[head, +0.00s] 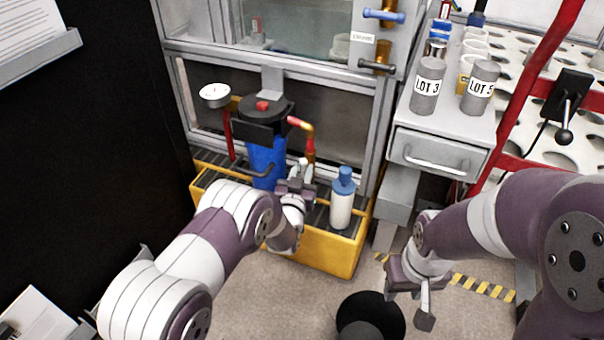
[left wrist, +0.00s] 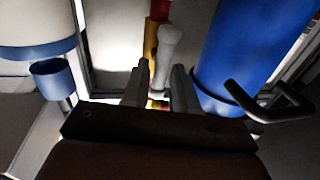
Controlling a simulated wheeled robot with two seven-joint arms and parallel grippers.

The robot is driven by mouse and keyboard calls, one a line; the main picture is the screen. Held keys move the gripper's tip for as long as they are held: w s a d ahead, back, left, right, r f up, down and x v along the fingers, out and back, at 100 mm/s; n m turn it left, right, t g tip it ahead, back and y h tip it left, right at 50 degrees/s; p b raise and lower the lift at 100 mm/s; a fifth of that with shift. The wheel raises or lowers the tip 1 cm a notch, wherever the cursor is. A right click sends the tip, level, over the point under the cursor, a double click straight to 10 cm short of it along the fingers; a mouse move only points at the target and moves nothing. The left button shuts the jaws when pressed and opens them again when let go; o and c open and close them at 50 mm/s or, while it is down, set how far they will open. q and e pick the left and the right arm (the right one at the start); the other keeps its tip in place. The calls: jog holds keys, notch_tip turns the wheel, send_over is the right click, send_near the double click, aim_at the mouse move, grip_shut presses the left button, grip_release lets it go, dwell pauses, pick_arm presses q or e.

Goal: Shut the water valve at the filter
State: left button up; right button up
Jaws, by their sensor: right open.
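The filter is a blue cylinder (head: 264,160) with a black head and a red button, at the cabinet's lower left. It shows at the right of the left wrist view (left wrist: 250,45), beside a bent black handle (left wrist: 270,105). A red and brass pipe (head: 308,140) comes down right of it. A pale grey lever with a rounded end (left wrist: 168,45) stands before this pipe. My left gripper (head: 300,180) is at it, its fingers (left wrist: 160,85) apart on either side; contact is unclear. My right gripper (head: 408,298) hangs open and empty above the floor.
A white bottle with blue cap (head: 342,200) stands close right of my left gripper on the yellow tray (head: 335,252). A gauge (head: 215,95) is left of the filter. Grey LOT jars (head: 427,88) stand on a drawer unit (head: 435,150). Red bars frame a rack at right.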

pick_arm(q)
grip_shut()
jog(key=shift+m, duration=0.3)
jog(key=m, duration=0.3)
jog(key=shift+s+d+f+t+p, duration=0.1)
jog(key=shift+f+t+p, duration=0.1)
jog(key=shift+t+p, duration=0.15)
jog(key=m, duration=0.2)
jog(key=m+h, duration=0.1)
jog(key=m, duration=0.2)
jog(key=shift+d+f+t, duration=0.15)
jog(key=shift+t, duration=0.1)
jog(key=shift+f+m+h+p, duration=0.15)
jog(key=shift+m+h, duration=0.4)
jog(key=shift+m, duration=1.3)
jog(key=shift+f+m+h+p, duration=0.2)
jog(key=shift+m+h, duration=0.3)
jog(key=shift+m, duration=1.4)
jog(key=shift+f+m+h+p, duration=0.15)
jog(key=shift+m+h, duration=0.4)
jog(key=shift+m, duration=1.3)
